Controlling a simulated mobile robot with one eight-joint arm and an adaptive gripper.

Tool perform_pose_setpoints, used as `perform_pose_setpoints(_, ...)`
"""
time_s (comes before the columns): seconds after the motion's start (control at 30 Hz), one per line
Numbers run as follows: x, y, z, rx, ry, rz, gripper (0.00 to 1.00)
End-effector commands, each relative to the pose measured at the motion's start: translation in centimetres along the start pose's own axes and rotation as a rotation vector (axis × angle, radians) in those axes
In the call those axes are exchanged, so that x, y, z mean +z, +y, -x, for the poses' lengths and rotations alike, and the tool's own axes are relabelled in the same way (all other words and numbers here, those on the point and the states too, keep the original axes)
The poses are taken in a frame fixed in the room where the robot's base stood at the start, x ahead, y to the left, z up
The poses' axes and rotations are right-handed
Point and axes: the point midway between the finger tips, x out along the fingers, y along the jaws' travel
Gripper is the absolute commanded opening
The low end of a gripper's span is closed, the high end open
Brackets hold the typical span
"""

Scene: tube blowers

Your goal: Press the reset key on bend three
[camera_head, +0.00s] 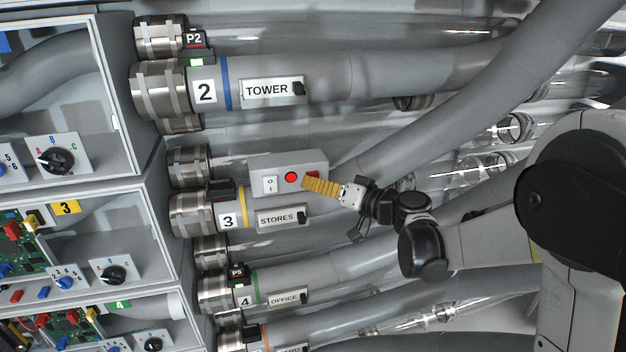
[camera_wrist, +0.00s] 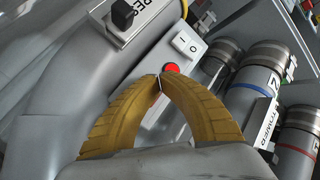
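A grey control box (camera_head: 262,162) sits on the pipe numbered 3, above its STORES plate (camera_head: 277,217). It carries a white rocker switch (camera_head: 270,185) and a round red button (camera_head: 291,177). A darker red part (camera_head: 313,174) shows at the box's right, partly hidden by my fingers. No reset lettering is legible. My gripper (camera_head: 305,183) has ribbed yellow fingers, with tips together and nothing seen between them. The tips lie just right of the red button. In the wrist view, the tips (camera_wrist: 159,80) are just below the red button (camera_wrist: 171,68); contact cannot be told.
The TOWER pipe (camera_head: 330,75) runs above and the OFFICE pipe (camera_head: 330,280) below. A large grey hose (camera_head: 450,105) slants over the upper right. Cabinets with dials and circuit boards (camera_head: 60,155) fill the left. Small black knobs (camera_head: 299,88) stick out from the name plates.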

Motion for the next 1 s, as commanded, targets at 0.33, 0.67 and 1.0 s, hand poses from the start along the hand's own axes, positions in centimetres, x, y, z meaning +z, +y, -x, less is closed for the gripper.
perform_pose_setpoints(0.33,-0.2,0.2,-0.3,0.000,0.000,0.000,0.00)
perform_pose_setpoints(0.67,-0.1,0.1,-0.2,0.000,0.000,0.000,0.00)
perform_pose_setpoints(1.0,0.6,-0.5,1.0,0.000,0.000,0.000,0.00)
